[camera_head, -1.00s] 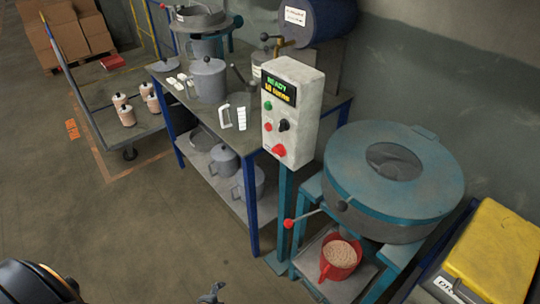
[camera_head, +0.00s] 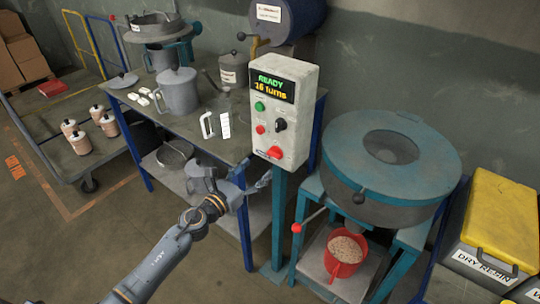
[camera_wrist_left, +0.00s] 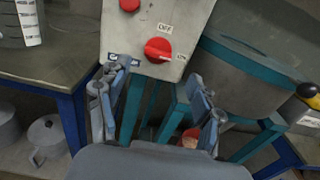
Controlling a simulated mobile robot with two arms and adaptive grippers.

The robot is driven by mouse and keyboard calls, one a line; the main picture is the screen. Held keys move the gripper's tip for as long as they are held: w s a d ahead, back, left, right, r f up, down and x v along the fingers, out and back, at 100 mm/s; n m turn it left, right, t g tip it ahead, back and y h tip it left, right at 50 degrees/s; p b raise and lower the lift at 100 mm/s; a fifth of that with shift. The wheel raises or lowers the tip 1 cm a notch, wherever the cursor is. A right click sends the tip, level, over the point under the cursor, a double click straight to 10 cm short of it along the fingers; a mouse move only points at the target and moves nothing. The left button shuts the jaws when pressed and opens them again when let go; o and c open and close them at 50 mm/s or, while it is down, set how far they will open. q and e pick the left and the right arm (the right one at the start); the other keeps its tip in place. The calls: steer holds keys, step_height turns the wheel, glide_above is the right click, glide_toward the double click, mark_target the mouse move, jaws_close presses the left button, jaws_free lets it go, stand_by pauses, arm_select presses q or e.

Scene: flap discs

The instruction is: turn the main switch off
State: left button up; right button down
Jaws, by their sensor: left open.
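The main switch (camera_head: 274,152) is a red rotary knob low on the front of a pale control box (camera_head: 297,75). In the left wrist view the knob (camera_wrist_left: 158,50) has an OFF label above it and an ON label at its right. Its pale pointer lies nearly level, its right end toward ON. My left gripper (camera_head: 254,174) is open and empty, just below and left of the box in the head view. In the left wrist view its two fingers (camera_wrist_left: 158,84) stand apart below the knob, not touching it. My right gripper is out of view.
The box carries a lit display (camera_head: 273,86), a green button (camera_head: 260,106), a black knob (camera_head: 280,124) and another red button (camera_head: 260,129). A teal round machine (camera_head: 437,170) stands at the right, with a red jug (camera_head: 345,255) below. A crowded workbench (camera_head: 200,122) is at the left.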

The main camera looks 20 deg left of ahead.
mark_target(272, 156)
arm_select(q)
steer(key=x, duration=0.6)
steer(key=shift+w, duration=0.3)
steer(key=shift+w+d, duration=0.2)
steer(key=shift+w, duration=0.45)
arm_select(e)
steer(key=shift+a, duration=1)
arm_select(q)
steer(key=shift+c, duration=0.4)
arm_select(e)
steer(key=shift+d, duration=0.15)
arm_select(q)
steer(key=c, duration=1.1)
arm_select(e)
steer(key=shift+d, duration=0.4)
